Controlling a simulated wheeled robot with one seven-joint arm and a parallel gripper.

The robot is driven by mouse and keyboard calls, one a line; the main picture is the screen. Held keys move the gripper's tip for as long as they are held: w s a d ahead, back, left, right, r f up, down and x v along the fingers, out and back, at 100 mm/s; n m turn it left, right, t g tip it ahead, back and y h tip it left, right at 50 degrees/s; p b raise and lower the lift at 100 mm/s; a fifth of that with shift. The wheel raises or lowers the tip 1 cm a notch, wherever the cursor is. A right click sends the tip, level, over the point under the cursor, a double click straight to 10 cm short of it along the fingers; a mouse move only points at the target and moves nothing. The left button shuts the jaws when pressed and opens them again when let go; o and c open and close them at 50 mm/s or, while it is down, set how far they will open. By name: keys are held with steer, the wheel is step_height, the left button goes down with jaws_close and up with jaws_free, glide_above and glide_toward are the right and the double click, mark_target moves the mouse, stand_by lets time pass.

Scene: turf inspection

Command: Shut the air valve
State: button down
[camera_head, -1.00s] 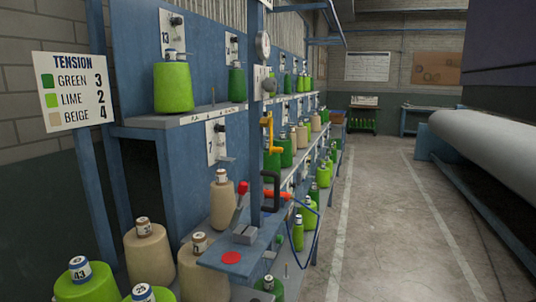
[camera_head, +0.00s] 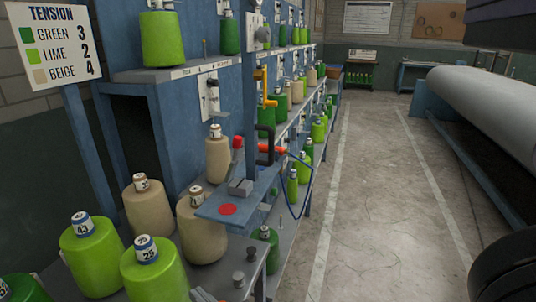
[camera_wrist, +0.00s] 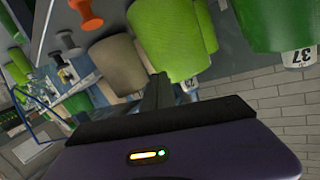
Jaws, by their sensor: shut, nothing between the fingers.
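A yellow lever (camera_head: 262,84) sits on the blue post (camera_head: 249,100) in the head view; it looks like the air valve's handle, and it stands roughly upright with a bent lower end. Below it hang a black handle (camera_head: 265,146) and an orange-red tool (camera_head: 270,149) with a blue hose (camera_head: 308,186). A red-knobbed lever (camera_head: 238,143) rises from a grey block on the small blue shelf (camera_head: 215,207). My gripper (camera_wrist: 160,80) is shut and empty in the wrist view, close to yarn cones. I cannot make out the yellow lever there.
Lime cones (camera_head: 91,254) and beige cones (camera_head: 148,205) crowd the lower rack at left. A tension sign (camera_head: 50,45) stands at far left. A large pale roll (camera_head: 490,105) lies at right. The floor aisle (camera_head: 375,190) between is clear.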

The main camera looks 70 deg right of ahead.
steer(key=w+d+r+m+g+h, duration=0.2)
steer(key=w+d+r+m+h, duration=0.15)
steer(key=d+r+m, duration=0.35)
steer(key=w+d+r+m+g+h, duration=0.2)
steer(key=d+r+m+h, duration=0.25)
steer(key=r, duration=0.55)
steer(key=s+d+r+m+g+h, duration=0.1)
steer(key=s+d+r+m+g, duration=0.2)
steer(key=r+m, duration=0.5)
steer(key=s+d+r+m+g+h+p, duration=0.1)
steer(key=s+d+r+m+g, duration=0.3)
steer(key=r+m+g, duration=0.2)
step_height(320, 180, up, 2)
steer(key=m, duration=0.2)
steer(key=shift+s+r+m, duration=0.15)
steer(key=shift+m, duration=0.2)
steer(key=p, duration=0.3)
glide_toward(272, 105)
steer(key=d, duration=0.5)
steer(key=shift+w+d, duration=0.2)
steer(key=shift+w, duration=0.1)
steer(key=shift+w+d+f, duration=0.1)
steer(key=shift+d+f, duration=0.2)
steer(key=shift+d, duration=0.35)
steer(key=shift+f, duration=0.15)
